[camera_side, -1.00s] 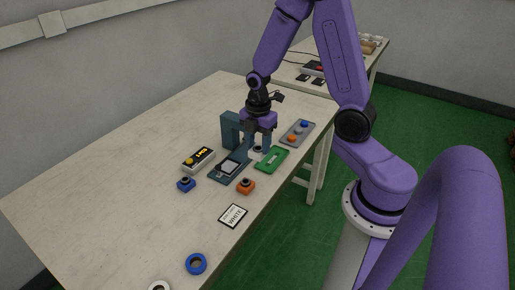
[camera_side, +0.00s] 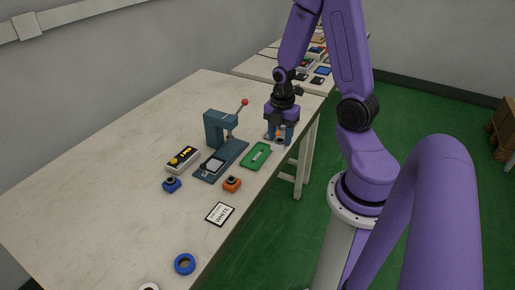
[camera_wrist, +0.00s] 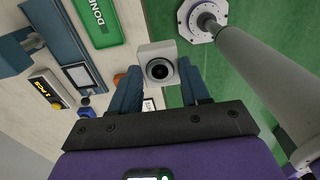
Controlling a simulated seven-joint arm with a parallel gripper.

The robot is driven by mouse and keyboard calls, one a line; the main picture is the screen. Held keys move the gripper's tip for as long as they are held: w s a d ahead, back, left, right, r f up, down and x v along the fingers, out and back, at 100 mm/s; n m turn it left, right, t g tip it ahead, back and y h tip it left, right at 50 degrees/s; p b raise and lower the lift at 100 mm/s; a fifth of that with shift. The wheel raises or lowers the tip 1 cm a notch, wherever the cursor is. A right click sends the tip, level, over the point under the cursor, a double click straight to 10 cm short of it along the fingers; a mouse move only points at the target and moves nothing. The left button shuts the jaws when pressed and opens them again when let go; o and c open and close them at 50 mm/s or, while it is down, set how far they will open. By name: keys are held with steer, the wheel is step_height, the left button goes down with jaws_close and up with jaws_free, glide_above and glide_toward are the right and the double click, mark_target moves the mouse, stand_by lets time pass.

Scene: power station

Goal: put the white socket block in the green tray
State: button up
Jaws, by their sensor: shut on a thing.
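The white socket block (camera_wrist: 152,49), with a dark round socket, is between my gripper's fingers in the wrist view. My gripper (camera_side: 279,138) is shut on it; in the side view the fingers largely hide the block. The green tray (camera_side: 264,148) lies flat on the table, to the left of and nearer than my gripper in the side view. In the wrist view the tray (camera_wrist: 97,22), marked DONE, is left of the block and apart from it.
A blue-grey press (camera_side: 214,128) with a red-knobbed lever stands left of the tray. A counter box (camera_side: 183,160), a blue block (camera_side: 172,185), an orange block (camera_side: 232,184), a WHITE card (camera_side: 220,213) and a blue ring (camera_side: 185,264) lie nearby. The table's right edge is close to my gripper.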

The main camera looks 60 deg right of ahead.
steer(key=w+d+f, duration=0.2)
steer(key=w+f, duration=0.1)
steer(key=w+d+f, duration=0.2)
steer(key=w+f, duration=0.1)
steer(key=w, duration=0.1)
steer(key=w+d+f, duration=0.2)
steer(key=w+f, duration=0.1)
steer(key=w, duration=0.1)
steer(key=shift+d, duration=0.15)
steer(key=shift+w+d+f, duration=0.1)
steer(key=shift+f, duration=0.15)
steer(key=shift+w+f, duration=0.1)
steer(key=shift+f, duration=1.5)
steer(key=o, duration=1.1)
steer(key=shift+f, duration=0.15)
steer(key=shift+c, duration=0.2)
